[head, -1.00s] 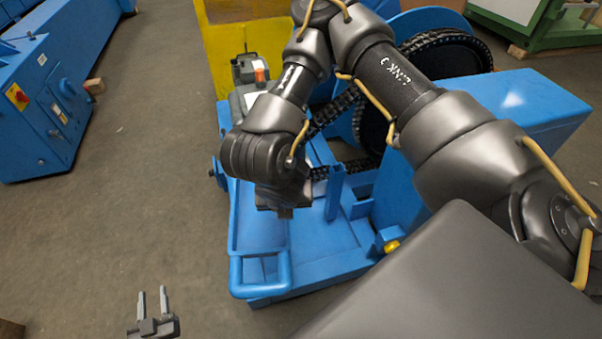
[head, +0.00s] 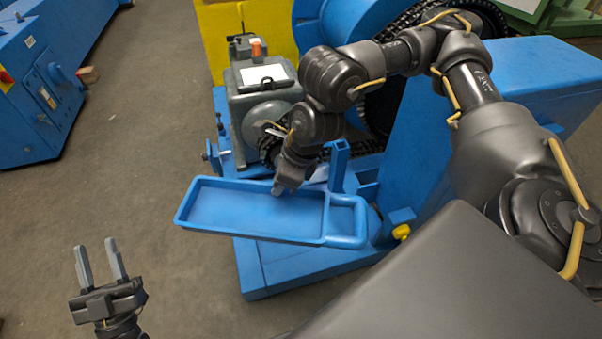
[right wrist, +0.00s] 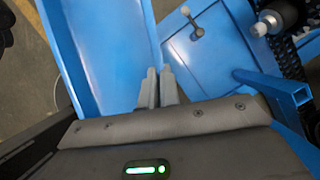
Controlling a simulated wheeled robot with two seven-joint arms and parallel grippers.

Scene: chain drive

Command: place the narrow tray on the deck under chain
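The narrow tray (head: 250,210) is a long, shallow blue tray with a loop handle at its right end. It lies crosswise in the head view, overhanging the blue deck (head: 285,275) to the left. My right gripper (head: 286,188) is closed on the tray's far long wall. In the right wrist view the gripper's fingers (right wrist: 159,85) are close together at the wall of the tray (right wrist: 98,50). The black chain (head: 488,14) runs around a large wheel behind my right arm, which hides part of it. My left gripper (head: 100,250) is open and empty at lower left.
A grey motor unit (head: 262,95) stands on the machine behind the tray. A square blue post (head: 339,165) rises beside the tray's handle end. A yellow knob (head: 401,231) is at the front right. The floor (head: 110,180) to the left is clear.

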